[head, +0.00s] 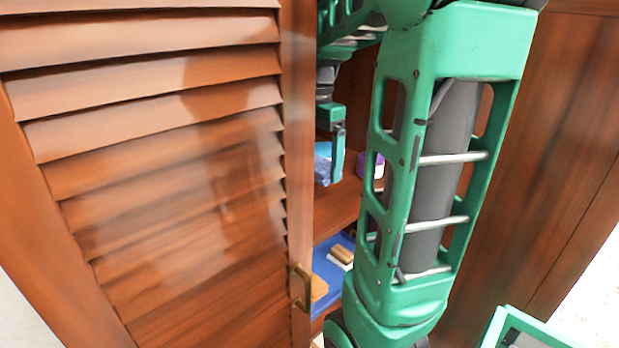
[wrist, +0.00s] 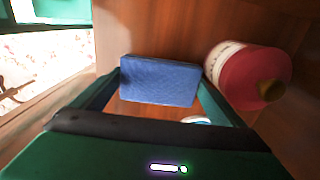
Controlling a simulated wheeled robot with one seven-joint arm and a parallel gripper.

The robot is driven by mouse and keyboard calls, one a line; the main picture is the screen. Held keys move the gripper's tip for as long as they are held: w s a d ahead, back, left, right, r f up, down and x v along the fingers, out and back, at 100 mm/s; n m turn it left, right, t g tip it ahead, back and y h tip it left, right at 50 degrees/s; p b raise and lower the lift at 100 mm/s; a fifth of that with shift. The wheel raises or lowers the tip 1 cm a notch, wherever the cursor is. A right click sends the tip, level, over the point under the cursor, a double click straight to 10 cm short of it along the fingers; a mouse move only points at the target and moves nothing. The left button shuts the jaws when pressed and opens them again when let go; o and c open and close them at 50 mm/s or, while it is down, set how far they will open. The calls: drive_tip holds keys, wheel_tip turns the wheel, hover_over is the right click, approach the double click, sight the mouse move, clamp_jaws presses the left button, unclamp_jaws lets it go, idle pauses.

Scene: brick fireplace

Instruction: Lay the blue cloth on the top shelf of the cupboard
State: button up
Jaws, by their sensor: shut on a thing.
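The blue cloth (wrist: 160,82) looks like a folded block in the wrist view, between the two fingers of my gripper (wrist: 158,90). My gripper is shut on it. In the head view my gripper (head: 331,178) is inside the cupboard, with part of the blue cloth (head: 321,168) showing at the fingers. The cupboard (head: 303,120) has a brown louvred door on the left. The cloth is near the level of an upper shelf (head: 345,203); whether it touches the shelf is unclear. My arm hides much of the inside.
A red bottle (wrist: 250,78) with a pale label stands close to the right of the cloth in the wrist view. A purple item (head: 373,166) shows behind my arm. Lower down, a blue surface (head: 326,302) bears small wooden-looking pieces. The door handle (head: 301,287) is close to my arm.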

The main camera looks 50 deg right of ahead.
wheel_tip(320, 180, down, 4)
drive_tip(key=shift+f, duration=0.1)
drive_tip(key=shift+w+f, duration=0.15)
drive_tip(key=shift+f, duration=0.05)
drive_tip(key=shift+f, duration=0.15)
drive_tip(key=o, duration=0.8)
wheel_tip(320, 180, up, 12)
drive_tip(key=shift+r, duration=0.15)
idle(0.5)
